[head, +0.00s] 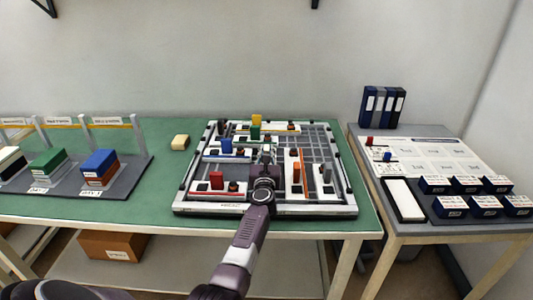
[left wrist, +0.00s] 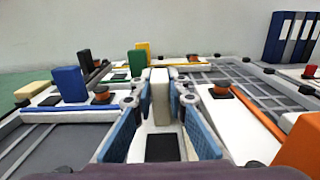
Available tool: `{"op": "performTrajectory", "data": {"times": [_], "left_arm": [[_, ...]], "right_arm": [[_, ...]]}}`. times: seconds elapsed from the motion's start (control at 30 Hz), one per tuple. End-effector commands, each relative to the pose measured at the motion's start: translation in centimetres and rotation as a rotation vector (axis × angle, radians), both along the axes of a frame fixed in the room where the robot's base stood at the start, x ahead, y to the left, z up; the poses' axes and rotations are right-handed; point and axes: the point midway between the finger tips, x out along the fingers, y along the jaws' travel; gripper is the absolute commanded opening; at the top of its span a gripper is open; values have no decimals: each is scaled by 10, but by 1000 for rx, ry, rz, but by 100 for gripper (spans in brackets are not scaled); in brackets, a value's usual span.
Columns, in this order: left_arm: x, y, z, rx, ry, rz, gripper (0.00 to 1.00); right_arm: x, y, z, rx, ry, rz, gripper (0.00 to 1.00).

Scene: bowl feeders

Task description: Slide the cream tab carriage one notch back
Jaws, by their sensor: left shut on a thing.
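The cream tab (left wrist: 160,95) stands upright between the blue-padded fingers of my left gripper (left wrist: 160,110) in the left wrist view. The fingers are shut on it from both sides. Its carriage is a white plate (left wrist: 152,148) with a dark square on it, lying on the grey slotted board. In the head view my left gripper (head: 266,160) is over the middle of the board (head: 265,208) and mostly hides the cream tab. My right gripper is not in view.
Other carriages carry a blue tab (head: 227,146), red tab (head: 216,180), green tab (head: 255,132), yellow tab (head: 256,119) and orange tab (head: 296,172). A loose cream block (head: 180,142) lies left of the board. Labelled dark boxes (head: 485,205) stand on the right table.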

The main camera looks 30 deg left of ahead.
Motion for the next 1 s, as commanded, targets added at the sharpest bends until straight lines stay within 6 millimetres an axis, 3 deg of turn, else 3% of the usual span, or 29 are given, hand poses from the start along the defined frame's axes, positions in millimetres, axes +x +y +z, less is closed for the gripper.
{"op": "performTrajectory", "data": {"times": [0.03, 0.07, 0.2, 0.67, 1.0], "left_arm": [[0, 0, 1, 1, -2, 0, 0], [0, 0, 2, 1, -2, 0, 17], [0, 0, 2, 2, -3, 0, 32], [-8, -7, 1, -4, -3, -2, 32], [-57, -35, 0, 1, -2, -1, 32]], "right_arm": [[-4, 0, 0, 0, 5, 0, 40], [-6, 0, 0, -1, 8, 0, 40], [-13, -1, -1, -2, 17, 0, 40], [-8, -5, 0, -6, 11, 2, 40], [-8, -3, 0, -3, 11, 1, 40]]}}
